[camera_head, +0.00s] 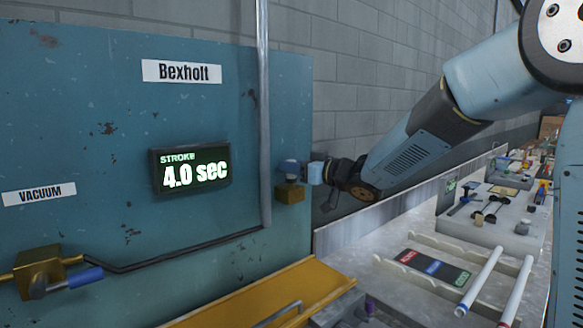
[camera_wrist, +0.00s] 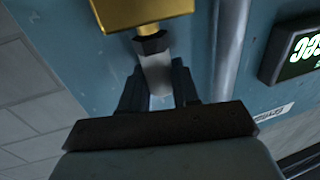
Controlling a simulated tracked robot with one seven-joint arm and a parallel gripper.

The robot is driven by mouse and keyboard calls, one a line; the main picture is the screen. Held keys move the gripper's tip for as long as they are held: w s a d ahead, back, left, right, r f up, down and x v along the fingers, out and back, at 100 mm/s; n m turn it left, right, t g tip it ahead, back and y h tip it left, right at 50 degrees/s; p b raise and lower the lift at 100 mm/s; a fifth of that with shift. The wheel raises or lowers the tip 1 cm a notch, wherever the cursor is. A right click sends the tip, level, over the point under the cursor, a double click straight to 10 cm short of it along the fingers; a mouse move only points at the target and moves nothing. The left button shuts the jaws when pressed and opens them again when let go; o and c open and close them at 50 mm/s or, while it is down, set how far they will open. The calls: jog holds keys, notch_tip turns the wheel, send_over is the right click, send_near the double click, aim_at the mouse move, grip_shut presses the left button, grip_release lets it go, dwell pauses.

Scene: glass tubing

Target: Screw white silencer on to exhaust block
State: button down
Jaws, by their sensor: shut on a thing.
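The white silencer (camera_wrist: 158,74) shows in the wrist view as a pale cylinder with a dark hex collar. My gripper (camera_wrist: 158,84) is shut on it, one dark finger on each side. The collar end meets the brass exhaust block (camera_wrist: 145,10) at the top of the wrist view; I cannot tell how far any thread is engaged. In the head view, the brass block (camera_head: 289,194) sits low on the right part of the blue panel, and my gripper (camera_head: 291,169) is right above it. The silencer is mostly hidden there.
A vertical grey pipe (camera_head: 264,120) runs just left of the block. A second brass block (camera_head: 38,272) with a blue fitting (camera_head: 85,277) is at lower left. A yellow ledge (camera_head: 265,297) lies below. The bench at right holds white tubes (camera_head: 478,282) and tools.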

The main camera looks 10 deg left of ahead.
jog(key=shift+s+a+r+m+t+h, duration=0.1)
jog(key=shift+m+t+h, duration=1.9)
jog(key=shift+t, duration=0.4)
jog(key=shift+m+t+h, duration=0.4)
jog(key=shift+h, duration=0.1)
jog(key=c, duration=0.8)
grip_release()
jog(key=shift+n+g+y, duration=0.4)
jog(key=shift+y, duration=0.1)
jog(key=shift+n+g+y, duration=2.3)
jog(key=shift+n+g, duration=0.2)
jog(key=shift+g, duration=0.6)
jog(key=shift+n+g+y, duration=0.4)
jog(key=shift+n+g, duration=0.1)
jog(key=shift+g, duration=0.4)
